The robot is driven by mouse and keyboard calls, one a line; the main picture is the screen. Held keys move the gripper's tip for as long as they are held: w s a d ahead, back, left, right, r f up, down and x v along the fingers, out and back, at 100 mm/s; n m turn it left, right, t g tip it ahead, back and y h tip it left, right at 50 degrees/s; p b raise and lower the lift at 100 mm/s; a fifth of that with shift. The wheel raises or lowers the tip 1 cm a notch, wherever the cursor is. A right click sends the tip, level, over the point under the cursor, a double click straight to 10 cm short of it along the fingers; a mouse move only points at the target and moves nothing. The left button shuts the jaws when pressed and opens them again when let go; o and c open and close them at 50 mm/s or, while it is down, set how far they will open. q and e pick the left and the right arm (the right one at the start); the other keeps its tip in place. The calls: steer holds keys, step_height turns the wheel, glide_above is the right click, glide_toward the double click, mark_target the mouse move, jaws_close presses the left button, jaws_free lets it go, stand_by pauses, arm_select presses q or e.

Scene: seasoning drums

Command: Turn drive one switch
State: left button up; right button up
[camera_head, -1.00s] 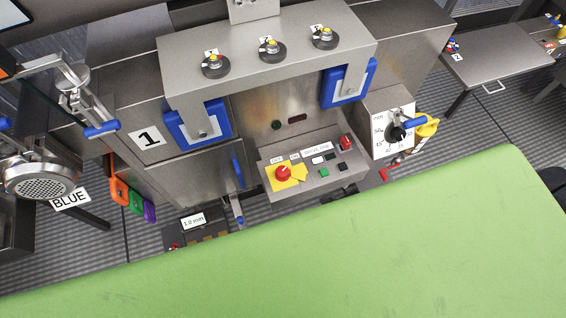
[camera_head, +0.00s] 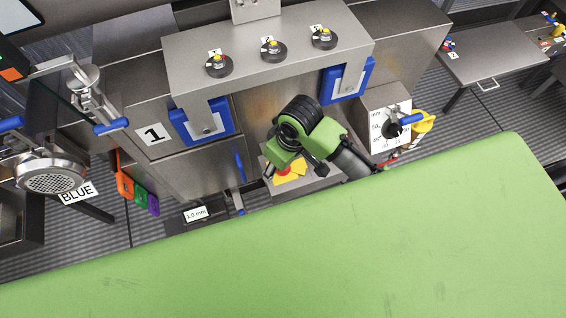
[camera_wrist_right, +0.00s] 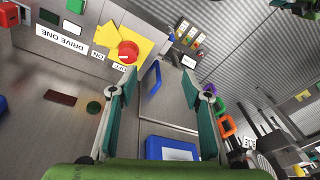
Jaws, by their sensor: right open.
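The drive one switch (camera_wrist_right: 128,52) is a red rotary knob on a yellow plate, beside the "DRIVE ONE", "ON" and "OFF" labels on a grey control panel. In the head view, the switch (camera_head: 283,171) is partly covered by my right gripper (camera_head: 287,164), which hovers over the panel. In the right wrist view, my right gripper (camera_wrist_right: 160,76) is open and empty, with its two teal-padded fingers wide apart. The knob appears just past the left fingertip, not between the fingers; contact cannot be made out. My left gripper is not in view.
A green button (camera_wrist_right: 75,5) and other buttons share the panel. Blue-framed brackets (camera_head: 203,122) (camera_head: 347,80) flank it under a metal shelf. A blue handle (camera_wrist_right: 152,78) is near the fingers.

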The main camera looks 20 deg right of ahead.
steer(key=g+h, duration=0.1)
steer(key=h, duration=0.1)
glide_above(294, 166)
steer(key=a, duration=0.4)
step_height(294, 166, down, 13)
steer(key=shift+d+r, duration=0.15)
jaws_close()
